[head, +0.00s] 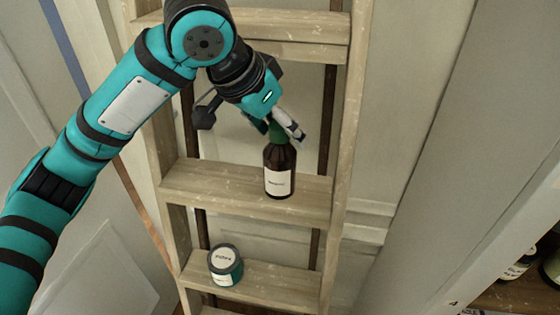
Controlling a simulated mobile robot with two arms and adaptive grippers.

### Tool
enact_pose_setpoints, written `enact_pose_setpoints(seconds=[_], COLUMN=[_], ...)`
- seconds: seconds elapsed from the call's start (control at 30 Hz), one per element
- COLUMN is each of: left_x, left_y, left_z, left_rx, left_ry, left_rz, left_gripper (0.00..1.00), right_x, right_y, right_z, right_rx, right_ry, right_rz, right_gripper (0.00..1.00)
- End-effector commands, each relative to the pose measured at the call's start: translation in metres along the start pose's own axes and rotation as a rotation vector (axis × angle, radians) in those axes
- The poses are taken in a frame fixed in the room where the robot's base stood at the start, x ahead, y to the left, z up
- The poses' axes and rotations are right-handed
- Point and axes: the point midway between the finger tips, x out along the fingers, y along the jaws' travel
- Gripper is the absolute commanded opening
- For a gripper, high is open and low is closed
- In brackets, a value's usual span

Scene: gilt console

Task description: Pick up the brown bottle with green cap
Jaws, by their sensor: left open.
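The brown bottle (279,160) stands upright on a wooden step of a ladder-like shelf (218,189). It has a white label and a green cap (276,130), partly covered by my gripper. My left gripper (282,129) comes down from above, at the bottle's top. Its fingers are open around or just beside the cap; I cannot tell whether they touch it. My right gripper is not in view.
The shelf's upright rails (343,130) flank the bottle. More bottles (519,265) stand on a shelf at the lower right.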

Motion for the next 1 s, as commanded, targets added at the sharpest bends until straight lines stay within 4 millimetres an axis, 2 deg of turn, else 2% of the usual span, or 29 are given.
enact_pose_setpoints(seconds=[0.07, 0.5, 1.0], left_x=[0.000, 0.000, -0.002], left_y=[0.000, 0.000, 0.000], left_z=[0.000, 0.000, -0.002], left_rx=[0.000, 0.000, -0.001], left_ry=[0.000, 0.000, 0.003], left_rz=[0.000, 0.000, 0.000], left_gripper=[0.59, 0.02, 0.00], right_x=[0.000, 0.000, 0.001], right_y=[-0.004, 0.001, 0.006], right_z=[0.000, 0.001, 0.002], right_rx=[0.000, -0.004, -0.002], right_ry=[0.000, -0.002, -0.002], right_rz=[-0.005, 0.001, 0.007], right_gripper=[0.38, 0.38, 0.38])
